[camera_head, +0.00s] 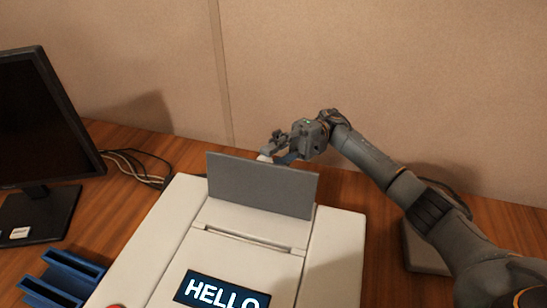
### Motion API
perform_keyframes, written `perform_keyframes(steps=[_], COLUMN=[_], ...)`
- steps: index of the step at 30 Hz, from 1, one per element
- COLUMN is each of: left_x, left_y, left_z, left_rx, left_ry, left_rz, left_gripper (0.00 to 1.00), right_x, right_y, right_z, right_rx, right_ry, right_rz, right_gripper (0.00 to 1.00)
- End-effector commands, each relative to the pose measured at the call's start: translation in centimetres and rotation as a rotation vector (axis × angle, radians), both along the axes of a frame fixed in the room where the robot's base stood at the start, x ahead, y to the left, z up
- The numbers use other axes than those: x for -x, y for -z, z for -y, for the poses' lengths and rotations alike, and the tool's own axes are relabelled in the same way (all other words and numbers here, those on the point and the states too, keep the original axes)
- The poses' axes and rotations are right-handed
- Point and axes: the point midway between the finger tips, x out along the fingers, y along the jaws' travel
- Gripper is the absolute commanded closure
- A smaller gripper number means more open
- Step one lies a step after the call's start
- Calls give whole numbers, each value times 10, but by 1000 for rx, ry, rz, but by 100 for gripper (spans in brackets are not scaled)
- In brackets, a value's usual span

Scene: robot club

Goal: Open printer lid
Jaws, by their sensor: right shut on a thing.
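A white printer (335,262) stands on the wooden desk, with a dark screen reading "HELLO" (222,290) on its front. The grey printer lid (262,186) stands nearly upright at the printer's rear, its flat face toward me. My right gripper (277,155) is at the lid's top edge, partly behind it, and is shut on the lid. The lid hides part of its fingertips, so the exact contact does not show. My left gripper is not in view.
A black monitor (40,120) stands on the left, with loose cables (135,165) behind it. Blue slotted holders (62,278) lie left of the printer. A grey object (422,248) sits on the right under my arm. A beige wall (420,70) closes off the back.

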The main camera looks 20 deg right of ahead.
Motion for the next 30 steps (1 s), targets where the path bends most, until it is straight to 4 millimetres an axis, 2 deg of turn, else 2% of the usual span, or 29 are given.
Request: perform_keyframes(steps=[7, 8, 11, 22, 26, 30], left_x=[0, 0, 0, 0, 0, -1], left_y=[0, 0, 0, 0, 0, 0], left_z=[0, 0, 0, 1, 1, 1], left_rx=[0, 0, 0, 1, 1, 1], left_ry=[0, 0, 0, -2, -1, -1], left_rz=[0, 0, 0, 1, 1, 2], left_gripper=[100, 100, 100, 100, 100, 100], right_x=[1, 1, 1, 0, 0, 0], right_y=[1, 1, 1, -5, -23, -54], right_z=[-1, -1, -1, 0, 0, 0], right_rx=[3, 3, 2, 0, -1, -4], right_ry=[-3, -3, -3, -1, -2, 0], right_rz=[-1, -1, 0, 3, 6, 8], right_gripper=[100, 69, 50, 50, 50, 50])
